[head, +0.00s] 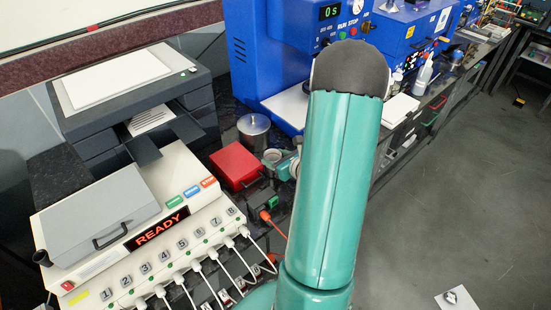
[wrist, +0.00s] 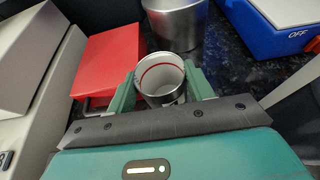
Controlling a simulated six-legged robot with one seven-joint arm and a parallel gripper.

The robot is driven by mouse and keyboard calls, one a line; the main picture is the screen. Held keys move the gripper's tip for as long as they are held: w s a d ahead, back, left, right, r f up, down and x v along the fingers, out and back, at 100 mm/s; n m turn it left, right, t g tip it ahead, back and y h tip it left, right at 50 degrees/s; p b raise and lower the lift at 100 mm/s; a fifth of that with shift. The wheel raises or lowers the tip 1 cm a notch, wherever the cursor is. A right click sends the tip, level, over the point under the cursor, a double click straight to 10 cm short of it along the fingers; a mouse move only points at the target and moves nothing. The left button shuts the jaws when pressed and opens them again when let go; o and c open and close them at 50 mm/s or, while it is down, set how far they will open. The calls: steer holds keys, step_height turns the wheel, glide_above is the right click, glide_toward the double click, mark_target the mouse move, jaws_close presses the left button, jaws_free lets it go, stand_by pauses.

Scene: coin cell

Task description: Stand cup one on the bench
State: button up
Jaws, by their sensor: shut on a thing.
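A small metal cup (wrist: 160,80) with a red ring inside its rim sits between the two green fingers of my gripper (wrist: 163,84) in the wrist view. The fingers press on its sides, and its open mouth faces the camera. In the head view the cup (head: 272,156) shows small beside the green gripper, partly hidden by my arm. I cannot tell whether its base touches the dark speckled bench (wrist: 228,45). I see no number on the cup.
A red box (wrist: 112,55) stands left of the cup, and a larger silver canister (wrist: 178,25) stands just behind it. A blue machine (head: 262,60) is beyond. A cream charger with a READY display (head: 160,228) and a grey printer (head: 130,105) are at left.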

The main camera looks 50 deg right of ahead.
steer(key=shift+f, duration=0.15)
steer(key=o, duration=1.2)
